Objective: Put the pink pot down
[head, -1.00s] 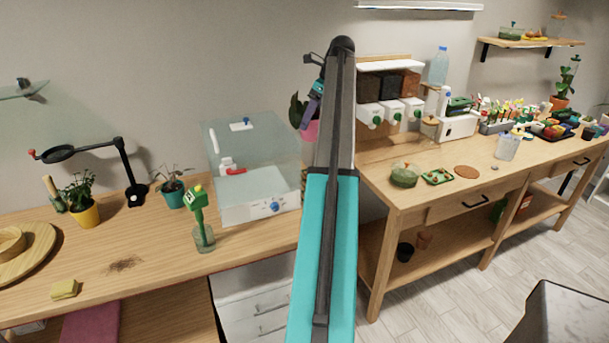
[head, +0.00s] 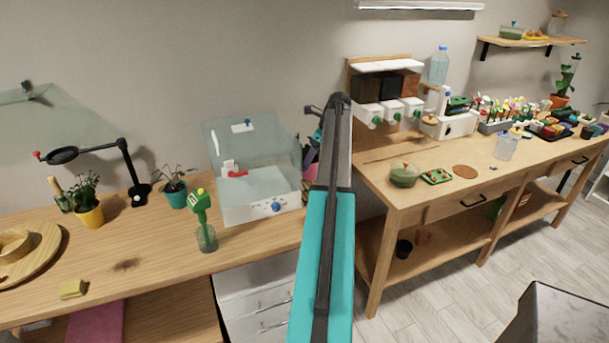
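The pink pot (head: 311,156) shows as a small pink patch just left of my arm, behind the clear-lidded box. Most of it is hidden by my arm and that box. My gripper (head: 313,137) is at the pot, partly seen as a dark and purple shape above the pink. Its fingertips are hidden, but the pot has moved down along with it, so it appears shut on the pot. I cannot tell whether the pot's base touches a surface.
The clear-lidded white box (head: 258,208) stands close left of the pot. A green sprayer (head: 203,225) stands in front of it. A teal pot (head: 175,194) and a yellow pot (head: 90,216) stand further left. The right workbench (head: 400,200) is beyond my arm.

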